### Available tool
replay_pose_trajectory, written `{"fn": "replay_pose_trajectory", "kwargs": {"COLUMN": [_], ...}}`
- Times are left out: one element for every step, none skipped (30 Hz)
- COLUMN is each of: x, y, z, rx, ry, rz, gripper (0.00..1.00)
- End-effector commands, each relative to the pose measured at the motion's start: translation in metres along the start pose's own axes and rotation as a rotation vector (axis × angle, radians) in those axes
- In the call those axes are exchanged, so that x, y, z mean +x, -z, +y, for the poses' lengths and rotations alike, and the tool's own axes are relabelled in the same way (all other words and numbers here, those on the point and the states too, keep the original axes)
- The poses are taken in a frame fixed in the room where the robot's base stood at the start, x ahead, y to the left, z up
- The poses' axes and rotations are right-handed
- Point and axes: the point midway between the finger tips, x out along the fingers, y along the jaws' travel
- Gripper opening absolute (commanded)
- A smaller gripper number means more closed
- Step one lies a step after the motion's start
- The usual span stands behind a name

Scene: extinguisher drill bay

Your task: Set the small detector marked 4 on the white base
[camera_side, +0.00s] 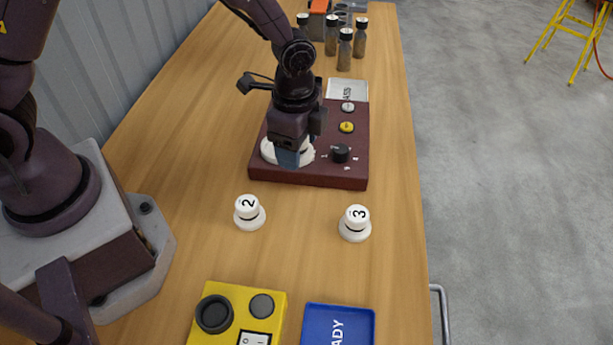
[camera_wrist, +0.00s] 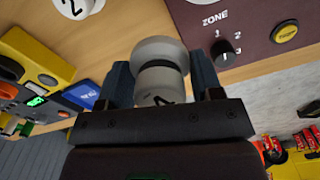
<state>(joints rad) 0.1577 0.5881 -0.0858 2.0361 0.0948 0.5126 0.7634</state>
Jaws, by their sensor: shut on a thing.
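My gripper (camera_side: 290,158) is over the near left part of the maroon panel (camera_side: 330,178), pointing down. In the wrist view my gripper (camera_wrist: 161,75) is shut on a small white detector (camera_wrist: 158,52), its wide rim away from the palm. A dark mark on its near end is only partly seen, so I cannot read the number. White round surfaces show on both sides of the finger in the side view; the white base (camera_side: 268,152) shows at the left, largely hidden. I cannot tell whether the detector touches it.
White detectors marked 2 (camera_side: 248,213) and 3 (camera_side: 355,223) stand on the wooden table. The panel carries a black knob (camera_side: 340,153) and a yellow button (camera_side: 347,127). A yellow box (camera_side: 215,335) and blue tray (camera_side: 312,325) are in front. Several bottles (camera_side: 345,50) stand behind.

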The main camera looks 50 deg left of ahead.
Motion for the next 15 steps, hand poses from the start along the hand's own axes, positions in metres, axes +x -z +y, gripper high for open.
{"fn": "replay_pose_trajectory", "kwargs": {"x": [-0.002,-0.003,-0.004,-0.005,-0.005,-0.006,-0.007,-0.008,-0.008,-0.008,-0.008,-0.007,-0.005,-0.003,0.0], "y": [-0.015,-0.022,-0.031,-0.038,-0.044,-0.051,-0.056,-0.06,-0.063,-0.065,-0.066,-0.065,-0.065,-0.065,-0.065], "z": [-0.015,-0.022,-0.031,-0.037,-0.042,-0.048,-0.051,-0.054,-0.057,-0.058,-0.059,-0.059,-0.059,-0.058,-0.058], "rx": [-0.055,-0.082,-0.114,-0.136,-0.156,-0.178,-0.191,-0.201,-0.211,-0.216,-0.217,-0.21,-0.206,-0.205,-0.204], "ry": [0.002,0.003,0.004,0.005,0.005,0.004,0.004,0.003,0.003,0.002,0.001,-0.002,-0.005,-0.007,-0.007], "rz": [0.001,0.002,0.003,0.003,0.003,0.002,0.001,0.001,0.0,0.0,-0.001,-0.003,-0.006,-0.008,-0.008], "gripper": [0.35,0.35,0.35,0.35,0.35,0.35,0.35,0.35,0.35,0.35,0.35,0.35,0.35,0.35,0.35]}}
